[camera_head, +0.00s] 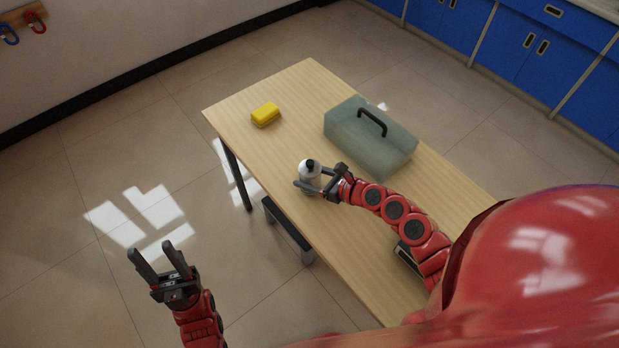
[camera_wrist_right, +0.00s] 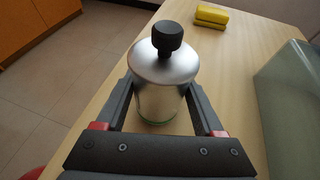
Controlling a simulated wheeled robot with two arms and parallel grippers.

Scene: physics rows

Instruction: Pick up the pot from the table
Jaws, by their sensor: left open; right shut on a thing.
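The pot (camera_head: 309,175) is a small silver cylinder with a black knob on top. It stands upright near the left edge of the wooden table (camera_head: 262,160). My right gripper (camera_head: 315,187) has its fingers on either side of the pot and is shut on it. In the right wrist view the silver pot (camera_wrist_right: 163,75) sits between the two dark fingers, its green-edged base at the table top. I cannot tell whether it is lifted at all. My left gripper (camera_head: 158,257) is open and empty, out over the floor left of the table.
A yellow sponge-like block (camera_head: 265,114) lies toward the far end of the table. A translucent grey-green box with a black handle (camera_head: 365,139) stands to the right of the pot. Blue cabinets (camera_head: 514,45) line the back right. Floor is clear at the left.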

